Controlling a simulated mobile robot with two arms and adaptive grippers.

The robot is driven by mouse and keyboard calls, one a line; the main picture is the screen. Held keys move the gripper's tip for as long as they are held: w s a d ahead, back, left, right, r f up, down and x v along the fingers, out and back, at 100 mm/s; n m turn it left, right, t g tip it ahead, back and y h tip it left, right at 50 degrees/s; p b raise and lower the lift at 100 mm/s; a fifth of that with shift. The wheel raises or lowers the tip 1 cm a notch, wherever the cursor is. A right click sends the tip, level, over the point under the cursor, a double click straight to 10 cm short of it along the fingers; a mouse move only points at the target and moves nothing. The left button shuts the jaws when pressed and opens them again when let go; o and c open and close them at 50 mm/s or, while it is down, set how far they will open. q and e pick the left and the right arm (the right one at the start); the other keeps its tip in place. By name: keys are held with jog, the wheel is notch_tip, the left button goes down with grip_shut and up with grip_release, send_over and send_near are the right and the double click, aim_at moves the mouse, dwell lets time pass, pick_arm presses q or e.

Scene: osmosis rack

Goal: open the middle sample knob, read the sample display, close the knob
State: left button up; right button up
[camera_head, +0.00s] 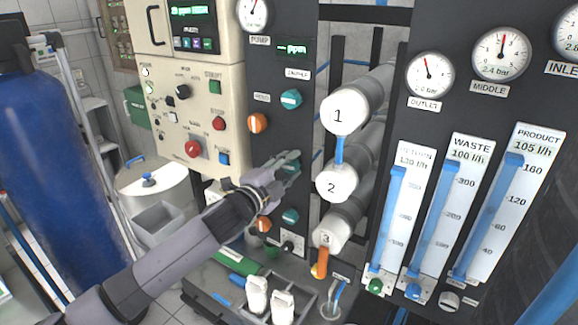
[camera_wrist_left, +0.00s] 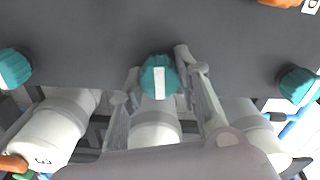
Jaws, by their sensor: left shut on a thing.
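The middle sample knob is teal with a white stripe. In the head view my left gripper (camera_head: 284,168) reaches it from the lower left and largely covers it. In the left wrist view the middle knob (camera_wrist_left: 158,76) sits between the two fingers of my left gripper (camera_wrist_left: 158,72), which is shut on it; its white stripe runs upright there. The upper teal knob (camera_head: 291,98) and lower teal knob (camera_head: 290,215) stand on the same dark panel. The sample display (camera_head: 291,49) shows green dashes or small characters before "ppm". My right gripper is not in view.
White cylinders (camera_head: 340,114) marked 1, 2 and 3 stick out just right of the knobs. Orange knobs (camera_head: 258,122) are close on the left. A cream control box (camera_head: 180,92) stands farther left. White bottles (camera_head: 257,293) stand in a tray below.

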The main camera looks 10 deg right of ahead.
pick_arm(q)
jog(key=shift+m, duration=0.5)
jog(key=o, duration=1.1)
jog(key=shift+o, duration=0.2)
jog(key=v, duration=1.2)
